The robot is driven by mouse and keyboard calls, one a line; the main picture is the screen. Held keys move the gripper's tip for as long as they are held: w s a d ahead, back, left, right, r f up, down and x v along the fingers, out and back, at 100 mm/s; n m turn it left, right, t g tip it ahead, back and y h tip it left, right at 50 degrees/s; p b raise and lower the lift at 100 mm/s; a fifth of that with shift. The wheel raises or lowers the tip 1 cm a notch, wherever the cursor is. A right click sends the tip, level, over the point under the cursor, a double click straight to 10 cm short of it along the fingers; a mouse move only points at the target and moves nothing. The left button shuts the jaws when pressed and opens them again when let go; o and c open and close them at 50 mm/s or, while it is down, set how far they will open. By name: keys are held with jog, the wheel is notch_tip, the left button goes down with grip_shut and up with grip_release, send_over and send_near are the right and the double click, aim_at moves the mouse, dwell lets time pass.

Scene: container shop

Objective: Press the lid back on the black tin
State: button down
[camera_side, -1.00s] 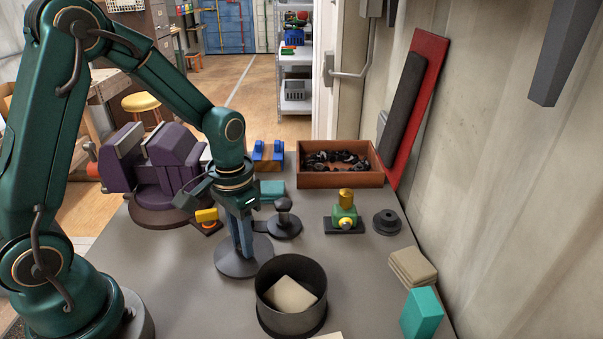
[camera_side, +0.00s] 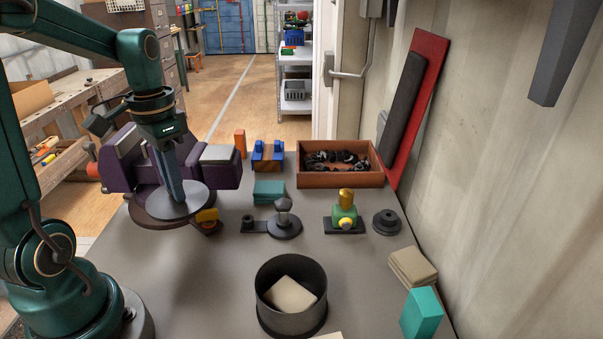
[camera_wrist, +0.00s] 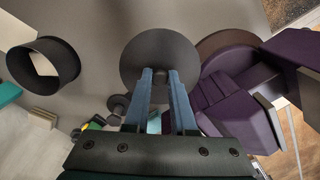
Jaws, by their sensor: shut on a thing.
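The black tin (camera_side: 291,318) stands open on the grey bench at the front middle, with a beige block (camera_side: 291,295) inside it. The tin also shows at the left of the wrist view (camera_wrist: 62,62). My gripper (camera_side: 170,190) is shut on the round dark lid (camera_side: 182,207) and holds it up in front of the purple vise, left of and behind the tin. In the wrist view, the lid (camera_wrist: 160,50) lies flat beyond my fingers (camera_wrist: 160,78). The grip point on the lid is hidden by the fingers.
The purple vise (camera_side: 222,168) is close to the lid. A teal block (camera_side: 422,313) is at the right. Bench left of the tin is clear.

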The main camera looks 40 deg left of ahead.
jog(key=shift+a+r+n, duration=0.2)
jog(key=shift+r+n, duration=0.15)
jog(key=shift+n, duration=0.55)
jog(key=w+d, duration=0.1)
jog(key=w+d+r, duration=0.1)
jog(key=w+d, duration=0.1)
jog(key=shift+d+r, duration=0.1)
jog(key=shift+r, duration=0.1)
jog(key=w+d+m, duration=0.1)
jog(key=d+m, duration=0.5)
jog(key=d, duration=1.5)
jog(key=shift+w+a+f, duration=0.1)
jog(key=shift+a+f, duration=0.05)
jog(key=shift+f, duration=1.2)
jog(key=shift+w+a+f, duration=0.1)
jog(key=shift+f, duration=1.2)
jog(key=shift+f, duration=0.2)
jog(key=shift+c, duration=0.9)
grip_release()
jog(key=shift+r, duration=0.1)
